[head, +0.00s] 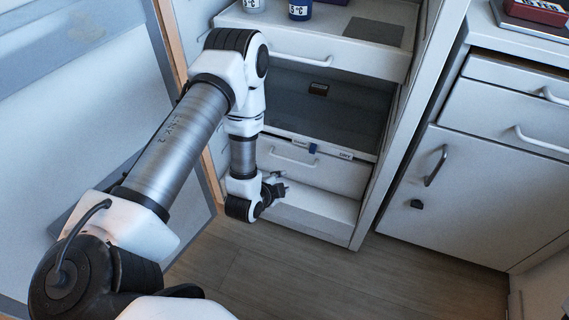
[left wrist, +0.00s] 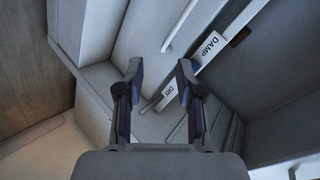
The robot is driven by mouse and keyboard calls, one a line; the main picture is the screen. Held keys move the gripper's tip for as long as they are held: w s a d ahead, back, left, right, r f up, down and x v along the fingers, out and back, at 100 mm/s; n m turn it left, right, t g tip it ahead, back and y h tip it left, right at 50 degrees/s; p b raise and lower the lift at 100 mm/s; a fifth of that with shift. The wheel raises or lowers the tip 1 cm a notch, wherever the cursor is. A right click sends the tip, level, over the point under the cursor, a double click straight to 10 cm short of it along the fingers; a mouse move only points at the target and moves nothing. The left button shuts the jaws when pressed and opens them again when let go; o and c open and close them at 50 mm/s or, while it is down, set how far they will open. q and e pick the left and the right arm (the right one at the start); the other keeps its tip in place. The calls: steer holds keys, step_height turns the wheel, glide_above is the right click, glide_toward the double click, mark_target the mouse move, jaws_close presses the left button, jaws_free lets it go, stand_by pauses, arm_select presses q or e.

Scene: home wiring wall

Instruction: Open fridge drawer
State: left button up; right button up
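The fridge (head: 384,205) stands open in the middle of the head view. Its low white drawer (head: 338,176) looks shut and has a pale bar handle (head: 293,157). A strip labelled DRY (head: 345,155) runs along the drawer's top edge. My left gripper (head: 280,189) is just below and left of that handle, apart from it. In the left wrist view my left gripper (left wrist: 158,78) is open and nothing shows between its fingers. A white bar (left wrist: 180,27), apparently the handle, lies beyond the fingertips, beside DAMP and DRY labels. My right gripper is out of view.
A cabinet (head: 455,190) with handles stands at the right. The open fridge door (head: 90,80) is at the left. The wooden floor (head: 330,275) is clear.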

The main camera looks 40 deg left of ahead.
mark_target(285, 159)
arm_select(q)
steer(key=w+a+f+m+t+b, duration=0.1)
steer(key=w+a+f+b, duration=0.1)
steer(key=w+b, duration=0.2)
steer(key=w+a+f+m+t+y+b, duration=0.1)
steer(key=w+a+f+m+b, duration=0.1)
steer(key=w+a+b, duration=0.1)
steer(key=w+a+f+m+t+y+b, duration=0.1)
steer(key=w+a+f+t+b, duration=0.1)
steer(key=w+b, duration=0.3)
steer(key=shift+w+a+f+m, duration=0.3)
steer(key=shift+w+a+f, duration=0.05)
steer(key=shift+f, duration=0.25)
steer(key=shift+w, duration=0.2)
steer(key=shift+r, duration=0.1)
jaws_close()
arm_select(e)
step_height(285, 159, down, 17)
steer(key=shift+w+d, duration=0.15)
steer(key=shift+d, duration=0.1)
